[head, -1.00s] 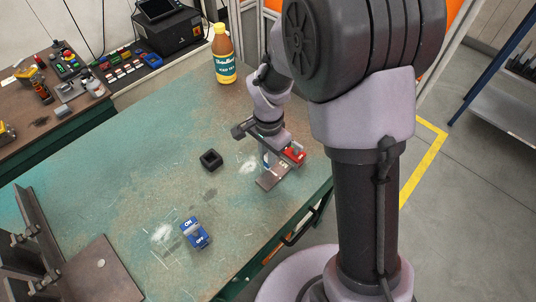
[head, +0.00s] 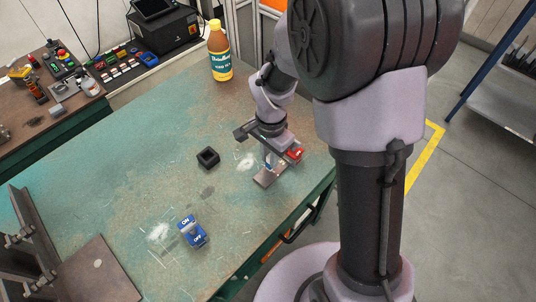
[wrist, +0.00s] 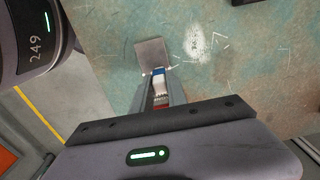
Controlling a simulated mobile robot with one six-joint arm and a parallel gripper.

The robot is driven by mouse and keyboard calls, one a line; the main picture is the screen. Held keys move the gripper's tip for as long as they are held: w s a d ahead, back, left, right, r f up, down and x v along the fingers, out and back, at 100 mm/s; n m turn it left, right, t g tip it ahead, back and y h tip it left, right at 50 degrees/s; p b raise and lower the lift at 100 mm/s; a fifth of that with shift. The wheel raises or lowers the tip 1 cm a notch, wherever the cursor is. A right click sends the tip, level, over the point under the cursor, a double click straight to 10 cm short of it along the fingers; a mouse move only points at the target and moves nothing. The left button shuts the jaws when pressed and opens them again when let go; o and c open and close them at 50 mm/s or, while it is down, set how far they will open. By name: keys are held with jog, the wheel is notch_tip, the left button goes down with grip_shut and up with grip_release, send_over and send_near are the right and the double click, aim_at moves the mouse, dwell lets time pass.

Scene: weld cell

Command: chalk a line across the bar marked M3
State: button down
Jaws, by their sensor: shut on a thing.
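My gripper (wrist: 160,95) is shut on a small stick with blue, white and red bands (wrist: 159,83), which I take to be the chalk. It points at a flat grey metal bar (wrist: 152,52) on the green table. In the head view the bar (head: 264,181) lies near the table's right edge, partly hidden by my gripper (head: 269,160). The stick's tip is at the bar's near end in the wrist view; I cannot tell whether it touches. No M3 mark is readable. A white smudge (wrist: 197,43) is on the table beside the bar.
A red thing (head: 295,154) shows beside my gripper. A black square block (head: 208,158), a blue ON/OFF block (head: 192,231) and an orange-brown bottle (head: 220,52) stand on the green table (head: 110,170). A steel plate and angle pieces (head: 100,270) are at lower left.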

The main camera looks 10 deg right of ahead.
jog(key=shift+s+d+b, duration=0.2)
jog(key=shift+s+d, duration=0.25)
jog(key=shift+s, duration=0.2)
jog(key=shift+s+d+b, duration=0.15)
jog(key=shift+s+d, duration=0.3)
jog(key=shift+s, duration=0.2)
jog(key=shift+r, duration=0.15)
notch_tip(320, 180, up, 7)
jog(key=p, duration=0.5)
